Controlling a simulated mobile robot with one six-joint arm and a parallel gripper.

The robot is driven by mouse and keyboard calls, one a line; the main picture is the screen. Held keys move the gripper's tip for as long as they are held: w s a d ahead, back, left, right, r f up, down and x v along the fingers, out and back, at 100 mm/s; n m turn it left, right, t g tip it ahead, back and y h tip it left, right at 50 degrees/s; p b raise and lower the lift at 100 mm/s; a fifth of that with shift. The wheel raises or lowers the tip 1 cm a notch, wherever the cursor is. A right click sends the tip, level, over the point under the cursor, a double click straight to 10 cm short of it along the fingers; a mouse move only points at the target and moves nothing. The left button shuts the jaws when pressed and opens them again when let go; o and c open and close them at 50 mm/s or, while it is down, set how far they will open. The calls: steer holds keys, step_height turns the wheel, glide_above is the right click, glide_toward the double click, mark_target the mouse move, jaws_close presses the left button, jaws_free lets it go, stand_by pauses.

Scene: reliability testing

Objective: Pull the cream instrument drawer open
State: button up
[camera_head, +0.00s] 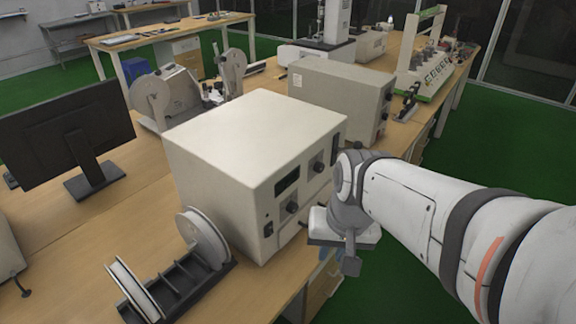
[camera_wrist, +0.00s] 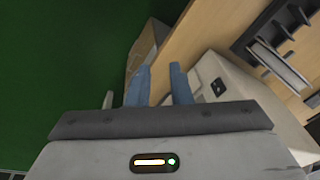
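A large cream instrument box (camera_head: 250,150) stands on the wooden bench, its front with dark displays and knobs facing right. It also shows at the right of the wrist view (camera_wrist: 235,85). Below the bench edge, a wooden drawer unit (camera_head: 322,292) is partly visible behind my gripper; I cannot tell which part is the cream instrument drawer. A wooden face (camera_wrist: 146,45) shows ahead of the fingers in the wrist view. My gripper (camera_wrist: 160,72) has its two blue fingers apart with nothing seen between them. It is beside the bench edge, in front of the instrument.
A reel rack (camera_head: 180,285) stands in front of the instrument, and a monitor (camera_head: 75,140) is at left. Another beige instrument (camera_head: 340,95) stands behind. The green floor (camera_head: 505,150) to the right of the bench is clear.

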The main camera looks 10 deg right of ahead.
steer(key=shift+o, duration=1.3)
step_height(320, 180, down, 8)
steer(key=w+a+m+g+y+b, duration=0.1)
steer(key=m+y+b, duration=0.3)
steer(key=m, duration=0.6)
steer(key=shift+w+a+r+m, duration=0.15)
steer(key=shift+w+a+m, duration=0.3)
steer(key=shift+w, duration=0.2)
steer(key=w+d+f+m+t+y+b, duration=0.25)
steer(key=w+d+m+t+b, duration=0.2)
steer(key=m, duration=0.65)
steer(key=w+d+f+m+t+y+b, duration=0.1)
steer(key=w+d+f+m+t+b, duration=0.4)
steer(key=m, duration=0.6)
steer(key=w+d+f+m+t+y+b, duration=0.1)
steer(key=w+d+f+m+y+b, duration=0.15)
steer(key=w+m, duration=0.6)
steer(key=shift+m, duration=0.9)
steer(key=x, duration=0.4)
steer(key=b+x, duration=0.1)
steer(key=x, duration=0.1)
steer(key=shift+s+a+f, duration=0.15)
steer(key=shift+s+a, duration=0.1)
steer(key=shift+s, duration=0.1)
steer(key=shift+c, duration=0.5)
jaws_close()
